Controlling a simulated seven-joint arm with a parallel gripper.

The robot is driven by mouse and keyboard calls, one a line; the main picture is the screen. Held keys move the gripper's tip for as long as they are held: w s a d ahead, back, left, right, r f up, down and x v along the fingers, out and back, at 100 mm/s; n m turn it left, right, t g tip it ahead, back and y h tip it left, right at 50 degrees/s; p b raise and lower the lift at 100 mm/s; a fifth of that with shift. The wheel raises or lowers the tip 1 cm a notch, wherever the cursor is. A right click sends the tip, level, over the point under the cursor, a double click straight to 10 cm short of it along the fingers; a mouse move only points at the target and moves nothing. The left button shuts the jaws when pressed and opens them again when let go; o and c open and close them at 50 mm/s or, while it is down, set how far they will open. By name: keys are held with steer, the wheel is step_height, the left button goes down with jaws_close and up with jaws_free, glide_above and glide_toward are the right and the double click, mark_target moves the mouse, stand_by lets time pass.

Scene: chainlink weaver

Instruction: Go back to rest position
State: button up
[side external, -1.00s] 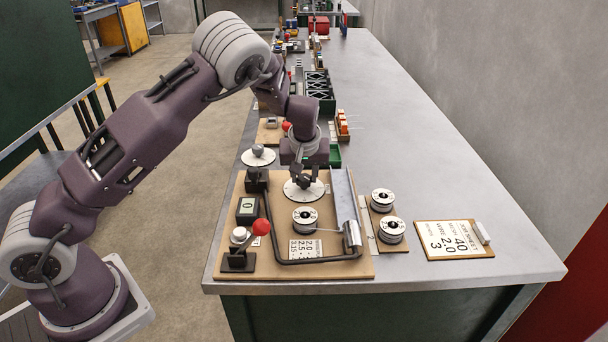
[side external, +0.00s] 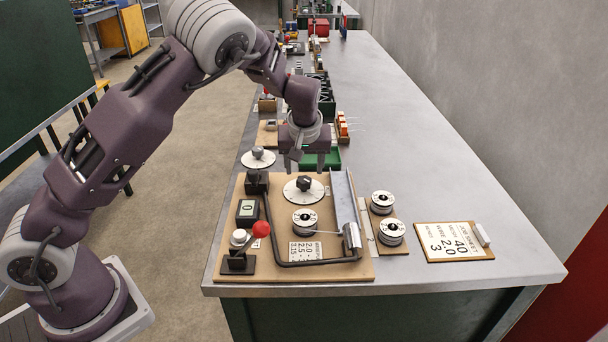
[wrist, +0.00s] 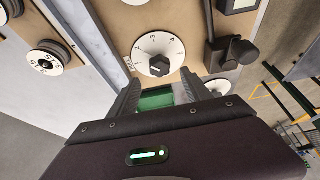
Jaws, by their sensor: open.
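My gripper (side external: 304,163) is open and empty. It hangs above the bench just behind the wooden weaver board (side external: 225,262). In the side view it is above and behind the white dial (side external: 290,191) with its black knob (side external: 304,183), clear of both. In the wrist view the dial (wrist: 144,45) and knob (wrist: 160,66) lie beyond the open fingers (wrist: 165,97), with nothing between the fingertips but a view of a green tray below.
The board also carries a red-ball lever (side external: 261,229), a counter box (side external: 247,209), a bent black bar and a spool (side external: 305,219). Two spools (side external: 391,230) stand to its right, beside a job card (side external: 455,241). A green tray (side external: 331,160) lies close behind the gripper.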

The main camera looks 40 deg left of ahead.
steer(key=shift+v, duration=0.8)
steer(key=shift+r, duration=0.1)
steer(key=s+d+r+m+t+h, duration=0.1)
steer(key=s+d+r+m+h, duration=0.15)
steer(key=s+r, duration=0.65)
steer(key=s+d+r+m+h, duration=0.2)
steer(key=s+d+r, duration=0.2)
steer(key=s+r, duration=0.55)
steer(key=s+f+m+t+y, duration=0.1)
steer(key=s+m, duration=0.3)
steer(key=s, duration=1.3)
steer(key=shift+d+f, duration=0.35)
steer(key=shift+f, duration=0.15)
steer(key=shift+m, duration=0.25)
steer(key=shift+c, duration=0.3)
